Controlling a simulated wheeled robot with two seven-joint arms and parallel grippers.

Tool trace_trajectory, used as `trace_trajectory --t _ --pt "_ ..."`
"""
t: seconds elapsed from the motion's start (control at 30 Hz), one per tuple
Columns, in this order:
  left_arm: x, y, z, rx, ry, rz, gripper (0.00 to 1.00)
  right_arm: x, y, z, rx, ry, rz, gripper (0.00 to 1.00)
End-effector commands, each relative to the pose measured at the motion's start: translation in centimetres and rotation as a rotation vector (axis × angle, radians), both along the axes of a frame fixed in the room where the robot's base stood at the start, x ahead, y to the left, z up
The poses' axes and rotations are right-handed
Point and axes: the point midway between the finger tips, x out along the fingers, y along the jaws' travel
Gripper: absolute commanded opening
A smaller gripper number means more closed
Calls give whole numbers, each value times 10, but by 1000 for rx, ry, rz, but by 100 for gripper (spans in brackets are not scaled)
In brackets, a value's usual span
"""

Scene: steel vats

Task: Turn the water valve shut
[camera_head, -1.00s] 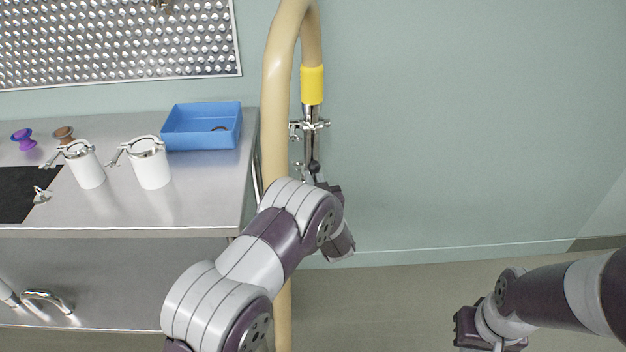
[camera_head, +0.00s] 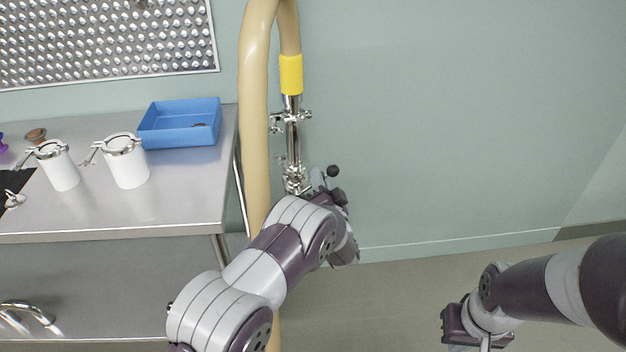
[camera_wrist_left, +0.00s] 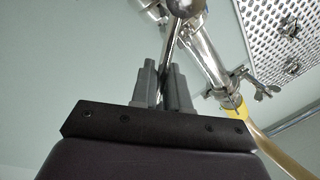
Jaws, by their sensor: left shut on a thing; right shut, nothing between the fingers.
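The water valve (camera_head: 295,182) is a shiny steel fitting at the lower end of a vertical steel pipe (camera_head: 292,135), below a yellow collar. Its lever has a ball knob (camera_head: 334,171), which sticks out to the right of the pipe. My left gripper (camera_head: 322,186) is at the lever, partly hidden by my wrist. In the left wrist view, my left gripper (camera_wrist_left: 166,88) is shut on the lever rod, with the shiny ball knob (camera_wrist_left: 186,6) beyond the fingertips. My right gripper (camera_head: 446,327) is shut and empty, low at the right, away from the valve.
A thick cream hose (camera_head: 253,110) runs down just left of the pipe. A steel table (camera_head: 190,195) at the left holds a blue bin (camera_head: 180,130) and white lidded canisters (camera_head: 127,165). The wall and floor to the right are clear.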

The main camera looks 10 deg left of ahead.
Motion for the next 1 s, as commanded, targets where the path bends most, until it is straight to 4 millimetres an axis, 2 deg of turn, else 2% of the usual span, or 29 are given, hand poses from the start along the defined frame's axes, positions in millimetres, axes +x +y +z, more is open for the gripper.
trace_trajectory --t 0.5,1.0 --pt "4 -15 -34 439 130 -2 0 0 0 -22 0 0 0 0" --pt "5 -17 -49 654 191 -2 0 0 0 -28 0 0 0 0"
